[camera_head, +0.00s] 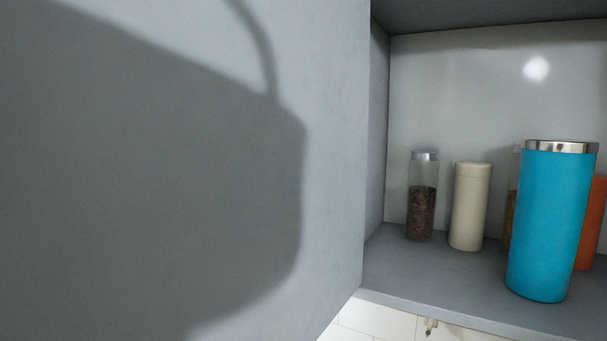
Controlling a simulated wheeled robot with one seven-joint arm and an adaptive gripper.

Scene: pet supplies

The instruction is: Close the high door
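A high cabinet door (335,140) stands open. Its flat grey face fills the left and middle of the head view, very close to the camera. A large dark shadow falls across it. No handle shows on the visible part. To the right of the door's edge, the open cabinet (470,285) shows its shelf, back wall and left side wall. My gripper is not in view, so its place relative to the door is hidden.
On the shelf stand a blue tumbler (550,220) near the front, a cream canister (470,205), a glass jar with dark contents (422,205) and an orange container (595,225) partly hidden behind the tumbler.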

